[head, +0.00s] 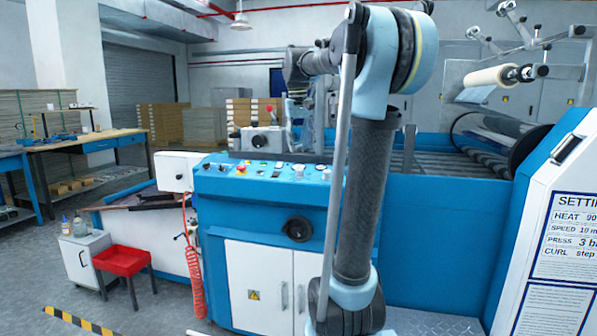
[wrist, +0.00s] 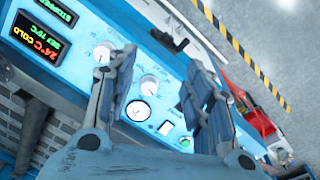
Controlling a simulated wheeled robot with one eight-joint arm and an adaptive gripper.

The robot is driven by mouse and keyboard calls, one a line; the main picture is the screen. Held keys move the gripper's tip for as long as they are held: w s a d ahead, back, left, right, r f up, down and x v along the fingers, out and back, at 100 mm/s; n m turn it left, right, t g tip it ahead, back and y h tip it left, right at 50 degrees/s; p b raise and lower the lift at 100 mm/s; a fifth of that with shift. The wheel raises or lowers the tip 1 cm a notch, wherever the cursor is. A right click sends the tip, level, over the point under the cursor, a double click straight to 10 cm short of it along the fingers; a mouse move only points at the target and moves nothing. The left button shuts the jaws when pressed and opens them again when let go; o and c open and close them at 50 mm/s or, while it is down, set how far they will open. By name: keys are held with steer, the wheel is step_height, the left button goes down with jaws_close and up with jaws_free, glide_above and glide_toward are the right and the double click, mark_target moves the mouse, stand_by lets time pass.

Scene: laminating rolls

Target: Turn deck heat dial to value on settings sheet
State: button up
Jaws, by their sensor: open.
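The blue control panel (head: 258,180) bears several small dials, buttons and lamps. In the wrist view, white round dials show at the left finger (wrist: 102,53) and between the fingers (wrist: 149,86); I cannot tell which is the heat dial. A temperature display (wrist: 38,40) reads 24°C COLD with a set value that looks like 70°C. My gripper (wrist: 161,66) is open and empty over the panel, its left finger partly covering the panel. The settings sheet (head: 574,218) at the right edge shows HEAT 90, cut off by the frame.
A round black-rimmed gauge (wrist: 140,112) and a green button (wrist: 185,142) lie lower on the panel. A black handwheel (head: 298,229) sticks out from the machine front.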

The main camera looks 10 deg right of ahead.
glide_toward(300, 173)
steer(key=shift+g, duration=0.3)
steer(key=f, duration=0.2)
steer(key=w+f, duration=0.1)
steer(key=f, duration=0.2)
steer(key=w+f, duration=0.1)
steer(key=f, duration=0.2)
steer(key=shift+w+d+f, duration=0.1)
steer(key=shift+d, duration=0.3)
steer(key=c, duration=1)
